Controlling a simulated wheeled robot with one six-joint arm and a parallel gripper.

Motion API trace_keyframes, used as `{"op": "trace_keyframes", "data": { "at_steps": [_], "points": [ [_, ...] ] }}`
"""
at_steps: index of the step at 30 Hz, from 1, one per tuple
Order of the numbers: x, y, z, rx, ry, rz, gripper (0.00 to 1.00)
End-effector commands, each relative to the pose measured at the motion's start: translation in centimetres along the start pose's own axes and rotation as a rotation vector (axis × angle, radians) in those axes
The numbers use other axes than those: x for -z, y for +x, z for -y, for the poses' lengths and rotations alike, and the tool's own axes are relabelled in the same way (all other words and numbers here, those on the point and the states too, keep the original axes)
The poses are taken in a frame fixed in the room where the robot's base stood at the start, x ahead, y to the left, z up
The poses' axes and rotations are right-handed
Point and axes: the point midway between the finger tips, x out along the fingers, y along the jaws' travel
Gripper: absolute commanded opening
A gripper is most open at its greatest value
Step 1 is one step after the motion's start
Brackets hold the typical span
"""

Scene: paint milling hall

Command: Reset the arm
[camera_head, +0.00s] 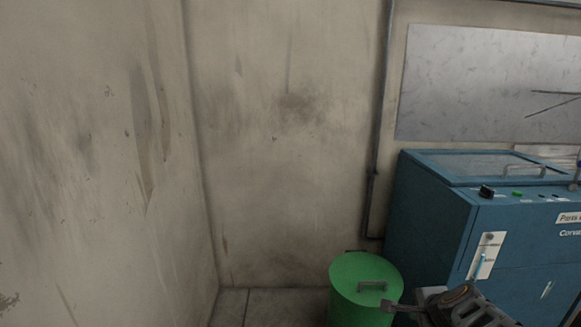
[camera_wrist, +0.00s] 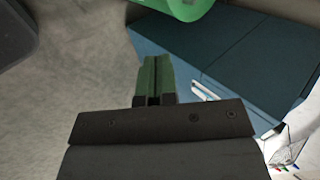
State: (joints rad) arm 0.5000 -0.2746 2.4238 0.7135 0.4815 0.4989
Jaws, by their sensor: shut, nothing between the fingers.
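My gripper (camera_wrist: 153,78) shows in the wrist view with its two green fingers together, shut and empty. In the head view, part of my arm and gripper end (camera_head: 391,306) shows at the bottom right, in front of the lower part of a green lidded bin (camera_head: 352,271). I cannot tell from this view whether it touches the bin. The wrist view shows the fingers over the floor, beside a blue cabinet front.
A blue machine (camera_head: 428,215) with a lid, handle and buttons stands at the right, beside the bin. Stained walls (camera_head: 290,140) meet in a corner at the left. A grey pipe (camera_head: 379,110) runs down the wall. Floor (camera_wrist: 75,85) is bare at left in the wrist view.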

Motion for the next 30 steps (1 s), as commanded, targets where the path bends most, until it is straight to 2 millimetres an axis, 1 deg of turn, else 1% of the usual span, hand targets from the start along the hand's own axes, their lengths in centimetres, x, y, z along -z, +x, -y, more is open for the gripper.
{"op": "trace_keyframes", "data": {
  "at_steps": [2, 10, 16, 20, 23, 24, 27, 30],
  "points": [
    [-0.5, -0.8, 0.6, -0.004, -0.033, 0.009, 0.00],
    [-3.2, -3.3, 2.1, -0.035, -0.218, 0.063, 0.00],
    [-5.6, -6.7, 3.7, -0.070, -0.423, 0.113, 0.00],
    [-7.4, -9.9, 5.0, -0.100, -0.605, 0.153, 0.00],
    [-8.9, -13.2, 6.2, -0.130, -0.790, 0.190, 0.00],
    [-9.6, -14.7, 6.6, -0.145, -0.874, 0.206, 0.00],
    [-10.8, -18.2, 7.5, -0.182, -1.083, 0.240, 0.00],
    [-11.6, -20.8, 8.1, -0.215, -1.257, 0.263, 0.00]
  ]
}}
